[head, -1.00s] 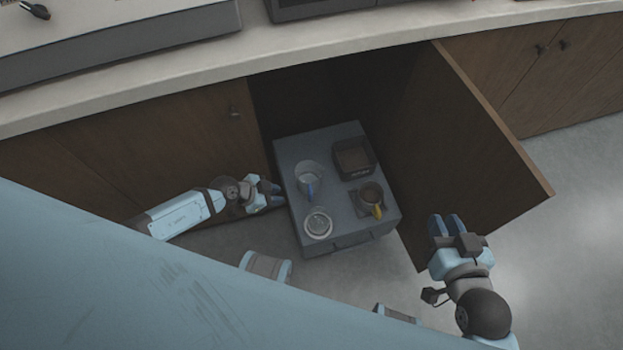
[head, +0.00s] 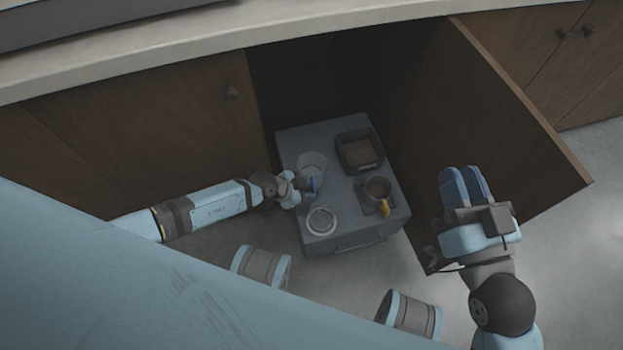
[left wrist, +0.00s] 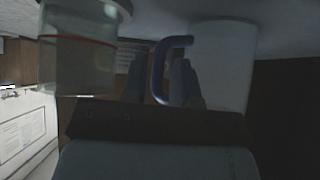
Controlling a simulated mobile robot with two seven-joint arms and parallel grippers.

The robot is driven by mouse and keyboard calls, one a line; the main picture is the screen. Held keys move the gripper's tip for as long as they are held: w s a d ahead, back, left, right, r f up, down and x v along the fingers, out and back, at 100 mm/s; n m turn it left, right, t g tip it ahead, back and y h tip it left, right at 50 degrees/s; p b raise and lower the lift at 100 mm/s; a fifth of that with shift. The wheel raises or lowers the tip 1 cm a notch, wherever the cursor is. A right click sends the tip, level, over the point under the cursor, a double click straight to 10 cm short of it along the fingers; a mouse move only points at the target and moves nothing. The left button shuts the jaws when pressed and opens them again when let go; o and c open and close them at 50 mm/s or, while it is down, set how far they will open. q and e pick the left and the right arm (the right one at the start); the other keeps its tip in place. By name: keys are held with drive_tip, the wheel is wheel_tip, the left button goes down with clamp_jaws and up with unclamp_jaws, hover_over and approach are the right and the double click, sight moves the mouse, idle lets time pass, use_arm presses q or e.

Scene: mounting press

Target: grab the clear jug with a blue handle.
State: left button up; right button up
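The clear jug (head: 311,164) stands on the grey box at its left side, with its blue handle (head: 313,184) facing the front. In the left wrist view the jug (left wrist: 222,62) is a pale shape on the right, and its blue handle (left wrist: 157,72) stands between my fingers. My left gripper (head: 300,186) is at the handle; in the wrist view its fingers (left wrist: 160,85) are apart, one on each side of it. Whether either finger touches the handle cannot be told. My right gripper (head: 466,184) is empty, away to the right in front of the cabinet door.
The grey box (head: 345,222) also bears a round clear vessel (head: 321,221), a dark square tray (head: 359,152) and a brown cup with a yellow handle (head: 377,190). An open cabinet door (head: 520,130) stands to the right. The counter edge (head: 200,50) runs above.

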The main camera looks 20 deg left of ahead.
use_arm(q)
drive_tip(key=shift+w+d+f, duration=0.3)
drive_tip(key=shift+d+f, duration=0.1)
drive_tip(key=shift+f, duration=0.05)
clamp_jaws()
drive_tip(key=shift+r, duration=0.15)
